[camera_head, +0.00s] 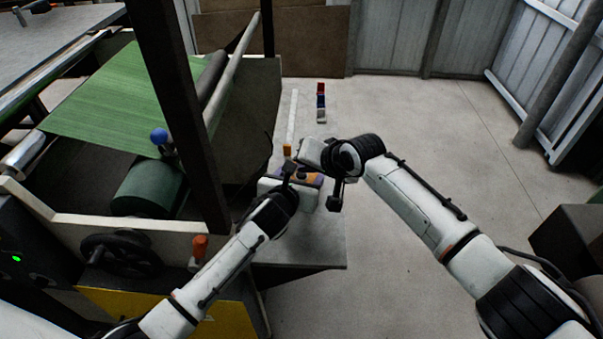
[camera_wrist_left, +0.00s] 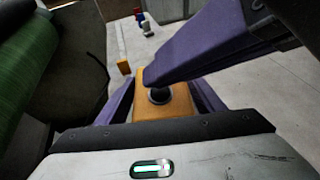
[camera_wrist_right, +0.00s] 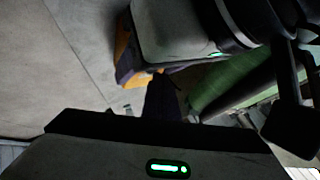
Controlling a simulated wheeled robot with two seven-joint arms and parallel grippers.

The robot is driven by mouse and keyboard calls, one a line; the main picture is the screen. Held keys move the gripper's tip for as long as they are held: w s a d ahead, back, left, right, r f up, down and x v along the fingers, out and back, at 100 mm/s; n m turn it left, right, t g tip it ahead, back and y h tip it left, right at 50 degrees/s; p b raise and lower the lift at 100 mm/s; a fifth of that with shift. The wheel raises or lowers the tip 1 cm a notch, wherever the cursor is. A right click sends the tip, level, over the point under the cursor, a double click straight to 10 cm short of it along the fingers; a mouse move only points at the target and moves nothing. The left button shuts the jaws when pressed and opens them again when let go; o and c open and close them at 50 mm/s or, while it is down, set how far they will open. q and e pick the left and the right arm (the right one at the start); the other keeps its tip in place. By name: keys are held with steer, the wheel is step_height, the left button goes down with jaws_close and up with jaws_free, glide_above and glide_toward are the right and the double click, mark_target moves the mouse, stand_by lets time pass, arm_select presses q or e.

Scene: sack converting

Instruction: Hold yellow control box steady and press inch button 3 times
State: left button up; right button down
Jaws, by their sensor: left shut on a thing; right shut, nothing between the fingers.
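The yellow control box (camera_wrist_left: 178,110) sits between the two purple fingers of my left gripper (camera_wrist_left: 162,104), which is shut on it. A round black button (camera_wrist_left: 159,96) is on its top face. In the head view only a small orange-yellow part of the box (camera_head: 314,180) shows between my two wrists. My right gripper (camera_wrist_right: 162,98) is shut and empty. In the left wrist view its purple fingers (camera_wrist_left: 150,78) reach in from the upper right, with the tip close to the button. I cannot tell whether it touches. In the right wrist view the box (camera_wrist_right: 125,48) is partly hidden by my left gripper.
The machine with green sheet (camera_head: 120,95) stands at left, with a dark post (camera_head: 180,100), blue knob (camera_head: 158,136), handwheel (camera_head: 118,256) and orange knob (camera_head: 200,245). A grey table surface (camera_head: 320,250) lies beneath my grippers.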

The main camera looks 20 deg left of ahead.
steer(key=shift+f, duration=0.5)
stand_by(0.4)
steer(key=shift+r, duration=3.4)
stand_by(0.5)
step_height(320, 180, up, 4)
steer(key=shift+f, duration=0.1)
stand_by(0.3)
